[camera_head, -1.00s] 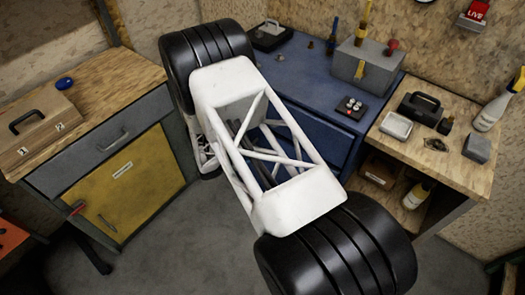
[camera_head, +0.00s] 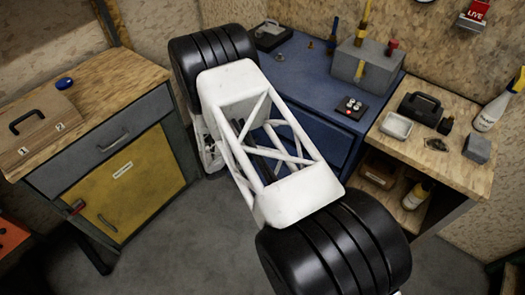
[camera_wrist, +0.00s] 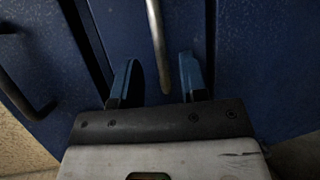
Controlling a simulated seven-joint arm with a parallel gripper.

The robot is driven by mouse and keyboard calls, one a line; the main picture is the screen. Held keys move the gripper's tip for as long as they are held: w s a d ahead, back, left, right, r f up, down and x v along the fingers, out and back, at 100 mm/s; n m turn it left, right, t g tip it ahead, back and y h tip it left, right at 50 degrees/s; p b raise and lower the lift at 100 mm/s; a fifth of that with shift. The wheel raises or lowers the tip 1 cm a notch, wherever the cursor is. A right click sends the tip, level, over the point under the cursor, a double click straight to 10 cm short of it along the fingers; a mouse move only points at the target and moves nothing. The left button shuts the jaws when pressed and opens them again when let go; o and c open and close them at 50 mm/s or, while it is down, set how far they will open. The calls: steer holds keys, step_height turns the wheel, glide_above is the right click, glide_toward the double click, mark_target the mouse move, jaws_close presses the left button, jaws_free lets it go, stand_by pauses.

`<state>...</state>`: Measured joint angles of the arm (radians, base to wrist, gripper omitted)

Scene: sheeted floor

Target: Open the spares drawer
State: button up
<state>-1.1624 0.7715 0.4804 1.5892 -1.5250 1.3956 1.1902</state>
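My gripper (camera_wrist: 158,72) shows in the wrist view with its two blue fingers apart and nothing held. A pale metal bar handle (camera_wrist: 156,30) on a blue front (camera_wrist: 120,22) runs down toward the gap between the fingertips; I see no finger touching it. A second, darker handle (camera_wrist: 28,103) is on the blue front to the left. In the head view the blue cabinet (camera_head: 318,150) stands behind my arm, which hides my gripper and most of the fronts. I cannot read any label that marks the spares drawer.
At left stands a cabinet with a grey drawer (camera_head: 97,142) and a yellow door (camera_head: 130,190). At right a wooden shelf unit (camera_head: 440,160) holds a tray (camera_head: 396,125) and bottles. A button box (camera_head: 350,108) lies on the blue top.

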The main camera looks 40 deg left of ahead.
steer(key=shift+x, duration=2.45)
steer(key=shift+c, duration=0.2)
jaws_close()
